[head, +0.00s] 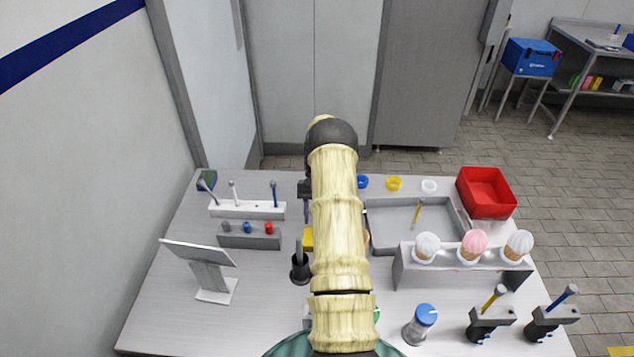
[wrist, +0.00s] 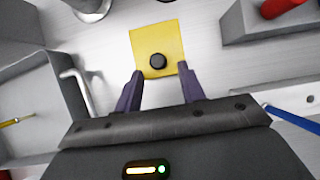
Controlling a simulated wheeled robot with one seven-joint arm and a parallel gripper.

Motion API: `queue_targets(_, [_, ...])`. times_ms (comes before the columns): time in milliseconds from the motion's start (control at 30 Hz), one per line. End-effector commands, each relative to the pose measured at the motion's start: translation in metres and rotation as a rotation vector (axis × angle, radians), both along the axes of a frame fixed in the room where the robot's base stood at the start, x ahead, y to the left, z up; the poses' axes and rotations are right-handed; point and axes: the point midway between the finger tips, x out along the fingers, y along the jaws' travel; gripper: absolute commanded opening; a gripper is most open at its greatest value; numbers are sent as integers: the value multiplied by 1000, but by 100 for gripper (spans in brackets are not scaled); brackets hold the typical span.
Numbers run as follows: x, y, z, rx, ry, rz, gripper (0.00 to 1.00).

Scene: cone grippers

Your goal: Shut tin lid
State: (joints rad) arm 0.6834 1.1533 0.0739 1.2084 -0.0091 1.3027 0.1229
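A yellow square piece with a round black knob (wrist: 158,60) lies below my gripper in the wrist view. Part of the yellow piece (head: 308,238) shows left of my arm in the head view. I cannot tell whether it is the tin's lid. A round metallic thing (wrist: 90,6), cut off at the top of the wrist view, may be the tin; my arm hides that spot in the head view. My gripper (wrist: 160,75) has two purple fingers spread apart with nothing between them. Their tips are at the yellow piece's near edge; contact cannot be told.
A grey tray (head: 385,238) with a yellow-handled tool lies right of my arm. A grey block (head: 235,240) with coloured knobs and a white tool rack (head: 225,209) stand left. A dark cup (head: 299,270) and a cone stand (head: 455,270) are nearby.

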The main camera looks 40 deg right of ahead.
Motion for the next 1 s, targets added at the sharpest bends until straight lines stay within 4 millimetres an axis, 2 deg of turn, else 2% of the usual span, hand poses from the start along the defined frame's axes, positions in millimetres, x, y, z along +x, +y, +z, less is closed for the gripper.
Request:
queue_targets(400, [28, -27, 64, -3, -4, -3, 40])
queue_targets(700, [42, -40, 96, -3, -4, -3, 40])
queue_targets(1000, [51, -49, 119, -2, -2, -2, 40])
